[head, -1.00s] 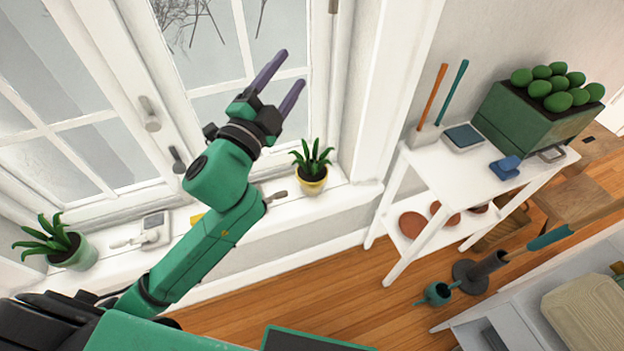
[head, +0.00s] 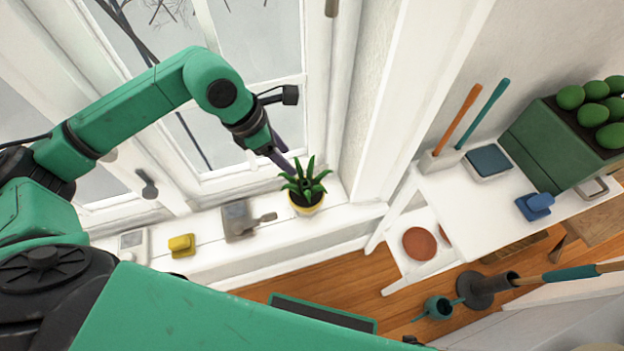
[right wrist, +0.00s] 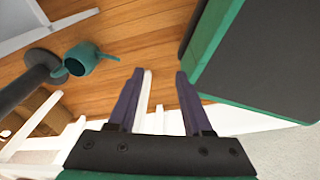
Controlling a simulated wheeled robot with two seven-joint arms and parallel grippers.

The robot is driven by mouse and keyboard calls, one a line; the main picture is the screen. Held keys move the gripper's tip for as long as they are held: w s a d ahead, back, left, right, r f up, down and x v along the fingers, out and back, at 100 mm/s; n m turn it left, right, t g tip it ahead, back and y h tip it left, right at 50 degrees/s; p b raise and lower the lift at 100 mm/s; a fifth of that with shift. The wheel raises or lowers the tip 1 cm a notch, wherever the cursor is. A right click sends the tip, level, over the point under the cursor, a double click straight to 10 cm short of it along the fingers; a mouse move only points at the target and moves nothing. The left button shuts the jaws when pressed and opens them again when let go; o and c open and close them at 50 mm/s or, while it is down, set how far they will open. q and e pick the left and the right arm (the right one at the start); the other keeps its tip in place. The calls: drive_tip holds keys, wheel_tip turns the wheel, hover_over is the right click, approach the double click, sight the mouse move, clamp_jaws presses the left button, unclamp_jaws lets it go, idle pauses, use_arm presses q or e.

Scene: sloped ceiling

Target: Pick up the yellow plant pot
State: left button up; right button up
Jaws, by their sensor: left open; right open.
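The yellow plant pot (head: 306,207) stands upright on the white windowsill, near its right end in the head view, with a spiky green plant (head: 304,181) in it. My left gripper (head: 288,162) is open, with its purple fingers pointing down just above and behind the plant's leaves. Whether a finger touches the leaves I cannot tell. The pot's body is clear of the fingers. My right gripper (right wrist: 155,100) shows in the right wrist view, open and empty over the wooden floor.
On the windowsill (head: 215,262), left of the pot, lie a grey tool (head: 240,220) and a yellow item (head: 181,245). A white shelf stand (head: 460,195) is to the right. A teal watering can (head: 438,308) is on the floor; it also shows in the right wrist view (right wrist: 88,60).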

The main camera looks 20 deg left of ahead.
use_arm(q)
approach(306, 184)
wheel_tip(306, 184, down, 2)
drive_tip(key=d, duration=0.2)
drive_tip(key=x, duration=0.2)
drive_tip(key=p+x, duration=0.1)
drive_tip(key=x, duration=0.3)
drive_tip(key=shift+a+f, duration=0.3)
drive_tip(key=shift+f, duration=0.3)
drive_tip(key=shift+c, duration=1.2)
clamp_jaws()
use_arm(e)
drive_tip(key=shift+g, duration=0.3)
drive_tip(key=s, duration=0.2)
drive_tip(key=s+r, duration=0.1)
drive_tip(key=s, duration=0.2)
drive_tip(key=shift+s+r, duration=0.1)
drive_tip(key=shift+r, duration=0.05)
use_arm(q)
drive_tip(key=shift+w, duration=0.1)
